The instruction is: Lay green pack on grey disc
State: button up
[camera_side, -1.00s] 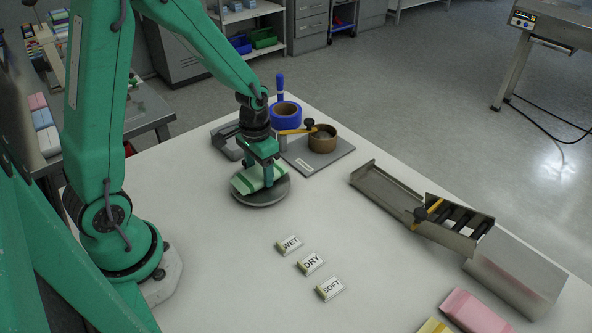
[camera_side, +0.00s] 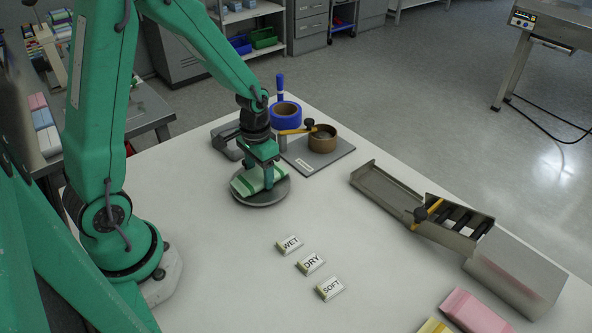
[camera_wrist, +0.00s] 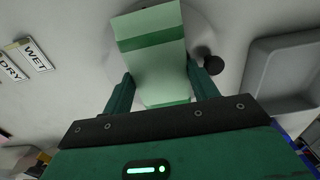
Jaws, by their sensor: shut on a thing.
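The green pack (camera_side: 247,182), pale with darker green bands, is between the fingers of my gripper (camera_side: 268,177). My gripper points down and is shut on the pack. The pack is over the grey disc (camera_side: 262,199), close to its top; I cannot tell whether it touches. In the wrist view the pack (camera_wrist: 152,55) lies between the two green fingers of my gripper (camera_wrist: 158,92), with the disc (camera_wrist: 205,35) pale behind it. The fingers hide part of the pack in the side view.
Tags reading WET (camera_side: 289,245), DRY (camera_side: 311,263) and SOFT (camera_side: 330,289) lie in front. A grey plate (camera_side: 333,159) with a brown tape ring (camera_side: 322,141) and a blue roll (camera_side: 286,114) stand behind. A metal chute (camera_side: 385,191) is at right. The table's middle is clear.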

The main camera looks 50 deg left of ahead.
jog(key=o, duration=1)
jog(key=shift+r, duration=0.1)
jog(key=shift+w+a+r, duration=0.1)
jog(key=shift+w+r, duration=0.05)
jog(key=shift+r, duration=0.9)
jog(key=o, duration=0.3)
jog(key=shift+r, duration=2.9)
